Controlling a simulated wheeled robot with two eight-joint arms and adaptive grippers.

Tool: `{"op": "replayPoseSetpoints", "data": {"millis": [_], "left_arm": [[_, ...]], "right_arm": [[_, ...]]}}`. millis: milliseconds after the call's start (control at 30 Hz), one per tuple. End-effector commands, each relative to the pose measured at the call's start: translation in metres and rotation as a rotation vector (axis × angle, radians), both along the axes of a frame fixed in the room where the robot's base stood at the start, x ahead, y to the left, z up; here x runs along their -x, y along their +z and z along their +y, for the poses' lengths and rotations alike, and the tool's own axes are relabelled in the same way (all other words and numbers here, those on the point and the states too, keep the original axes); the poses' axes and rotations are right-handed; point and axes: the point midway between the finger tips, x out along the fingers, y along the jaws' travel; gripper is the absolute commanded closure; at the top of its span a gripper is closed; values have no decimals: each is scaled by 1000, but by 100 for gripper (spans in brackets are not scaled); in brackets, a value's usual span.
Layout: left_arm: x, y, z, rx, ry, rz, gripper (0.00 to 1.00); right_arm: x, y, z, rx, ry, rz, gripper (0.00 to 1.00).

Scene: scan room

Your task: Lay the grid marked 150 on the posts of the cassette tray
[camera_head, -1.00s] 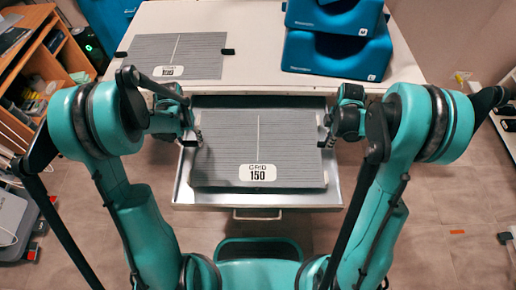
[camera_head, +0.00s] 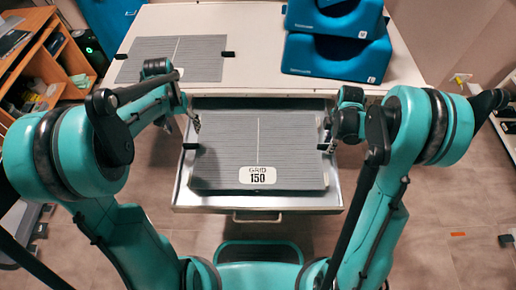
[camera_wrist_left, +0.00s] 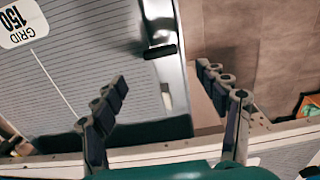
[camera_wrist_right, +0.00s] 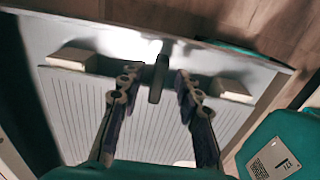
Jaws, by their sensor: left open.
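The grid marked 150 (camera_head: 257,148) lies flat over the open cassette tray (camera_head: 258,199), its label (camera_head: 258,175) near the front edge. It also shows in the left wrist view (camera_wrist_left: 80,60). Its left tab (camera_head: 190,146) is free. My left gripper (camera_head: 196,122) is open and empty, beyond that tab at the grid's left edge. My right gripper (camera_wrist_right: 158,74) is open around the right tab (camera_wrist_right: 155,90), with gaps on both sides. Two pale posts (camera_wrist_right: 72,56) (camera_wrist_right: 236,91) show beside the grid. I cannot tell whether the grid bears on them.
A second grid (camera_head: 200,60) lies on the white table (camera_head: 255,75) at the back left; my left arm covers its label. Blue cushions (camera_head: 336,55) stand at the back right. An orange shelf (camera_head: 50,65) stands at far left. The table middle is clear.

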Motion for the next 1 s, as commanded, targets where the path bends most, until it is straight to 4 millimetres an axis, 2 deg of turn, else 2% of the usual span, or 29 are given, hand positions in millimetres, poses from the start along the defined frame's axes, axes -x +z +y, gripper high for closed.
{"op": "replayPoseSetpoints", "data": {"millis": [100,267,367,700,833,1000], "left_arm": [[0,16,0,0,0,0,27],[0,24,0,0,0,0,27],[0,25,0,0,0,0,27],[0,24,0,0,0,0,27],[0,24,0,0,0,0,27],[0,24,0,0,0,0,27]], "right_arm": [[0,0,0,0,0,0,66],[0,5,0,0,0,0,66],[0,17,0,0,0,0,66],[1,90,0,0,0,0,66],[0,108,0,0,0,0,66],[0,119,0,0,0,0,66]]}}
